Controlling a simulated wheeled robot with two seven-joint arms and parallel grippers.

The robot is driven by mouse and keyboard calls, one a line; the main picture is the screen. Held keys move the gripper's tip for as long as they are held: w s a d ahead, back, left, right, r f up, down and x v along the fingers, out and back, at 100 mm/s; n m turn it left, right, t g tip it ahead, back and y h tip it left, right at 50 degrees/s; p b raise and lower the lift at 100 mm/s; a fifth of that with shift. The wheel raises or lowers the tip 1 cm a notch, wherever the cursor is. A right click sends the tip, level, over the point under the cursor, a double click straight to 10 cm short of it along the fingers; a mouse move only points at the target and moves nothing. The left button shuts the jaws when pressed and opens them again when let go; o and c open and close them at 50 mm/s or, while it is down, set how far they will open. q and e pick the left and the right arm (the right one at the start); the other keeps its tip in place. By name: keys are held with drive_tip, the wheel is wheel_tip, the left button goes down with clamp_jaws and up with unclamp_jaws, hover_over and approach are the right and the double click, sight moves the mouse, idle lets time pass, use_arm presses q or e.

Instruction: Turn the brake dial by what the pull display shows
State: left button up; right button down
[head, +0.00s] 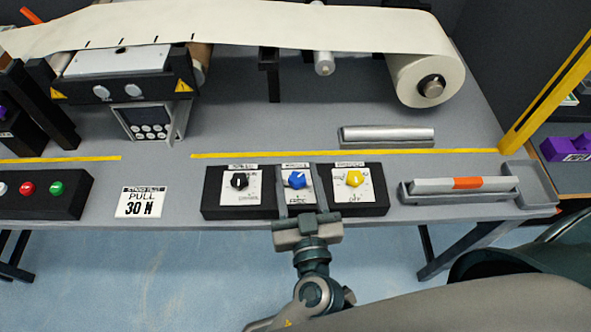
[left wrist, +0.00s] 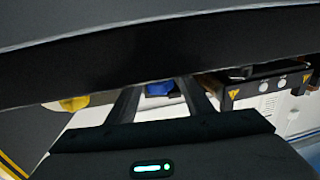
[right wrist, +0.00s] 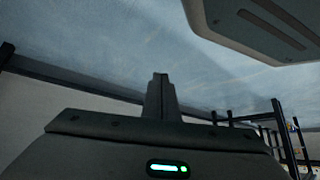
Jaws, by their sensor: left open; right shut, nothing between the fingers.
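A dial box (head: 209,205) at the table's front edge carries a black dial (head: 239,181), a blue dial (head: 297,180) and a yellow dial (head: 354,179). Their small labels are too blurred to read surely. My left gripper (head: 299,178) is open, with one finger on each side of the blue dial; contact cannot be told. The left wrist view shows the blue dial (left wrist: 160,89) between the fingers and the yellow dial (left wrist: 73,103) to the left. A white card (head: 141,202) reads PULL 30 N. My right gripper (right wrist: 160,95) is shut and empty, over the floor.
A button box (head: 40,193) with red and green buttons stands left of the card. Behind are a tilted panel with buttons (head: 152,125) and a paper roll (head: 425,80). A yellow post (head: 545,90) rises at right.

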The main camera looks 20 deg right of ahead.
use_arm(q)
drive_tip(key=shift+c, duration=0.4)
drive_tip(key=c, duration=1)
use_arm(e)
drive_tip(key=shift+s+d+f, duration=0.1)
drive_tip(key=shift+s+d, duration=0.2)
drive_tip(key=shift+d, duration=0.25)
use_arm(q)
drive_tip(key=shift+o, duration=0.2)
use_arm(e)
drive_tip(key=shift+w, duration=0.1)
